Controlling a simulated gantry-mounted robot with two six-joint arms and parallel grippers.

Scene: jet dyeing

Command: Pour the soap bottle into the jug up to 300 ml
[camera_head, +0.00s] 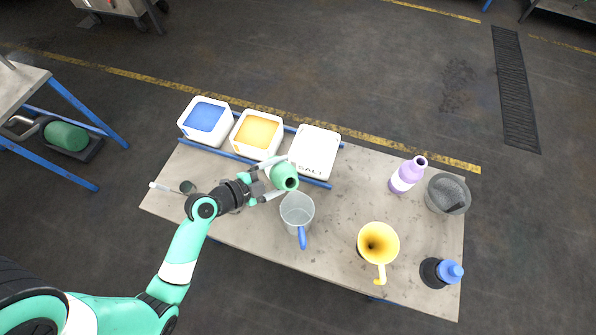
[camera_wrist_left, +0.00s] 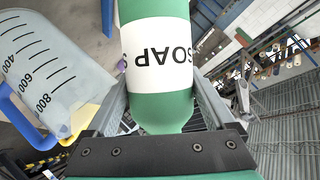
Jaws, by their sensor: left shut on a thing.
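The green soap bottle (camera_head: 285,176) is held by my left gripper (camera_head: 262,187), whose fingers are shut on it. In the left wrist view the bottle (camera_wrist_left: 160,105) shows its white label, reading SOAP upside down, between the two fingers. Its mouth faces up toward the head camera. The clear jug (camera_head: 297,209) with a blue handle stands on the table just in front of the bottle. The wrist view shows the jug (camera_wrist_left: 45,70) at left with its 400, 600 and 800 marks. I cannot tell its liquid level. My right gripper is not in view.
Behind stand a blue-filled tub (camera_head: 205,118), an orange-filled tub (camera_head: 257,133) and a white salt tub (camera_head: 314,152). To the right are a purple bottle (camera_head: 407,175), a grey mortar-like bowl (camera_head: 447,195), a yellow funnel (camera_head: 379,245) and a blue-capped bottle (camera_head: 450,272).

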